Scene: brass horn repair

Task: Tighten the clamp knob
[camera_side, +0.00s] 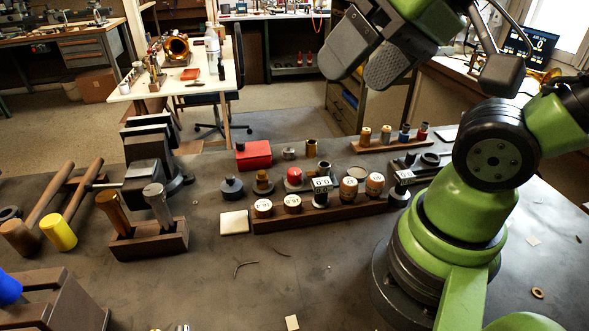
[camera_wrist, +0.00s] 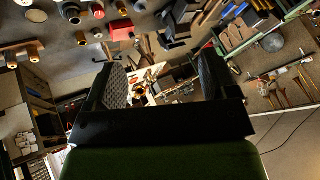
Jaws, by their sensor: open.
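My gripper (camera_side: 362,70) is open and empty, raised high above the back of the dark bench in the side view. In the wrist view my gripper (camera_wrist: 163,76) shows two textured pads wide apart with nothing between them. A dark vise (camera_side: 150,155) stands on the bench at left, with a metal bar at its left side. A small red-topped piece (camera_side: 294,177) stands among the parts mid-bench, well below my gripper. I cannot tell which part is the clamp knob; no clamp shows clearly in either view.
A rack of labelled cylinders (camera_side: 320,211) crosses mid-bench, with a red box (camera_side: 254,155) behind. The front right of the bench is mostly clear.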

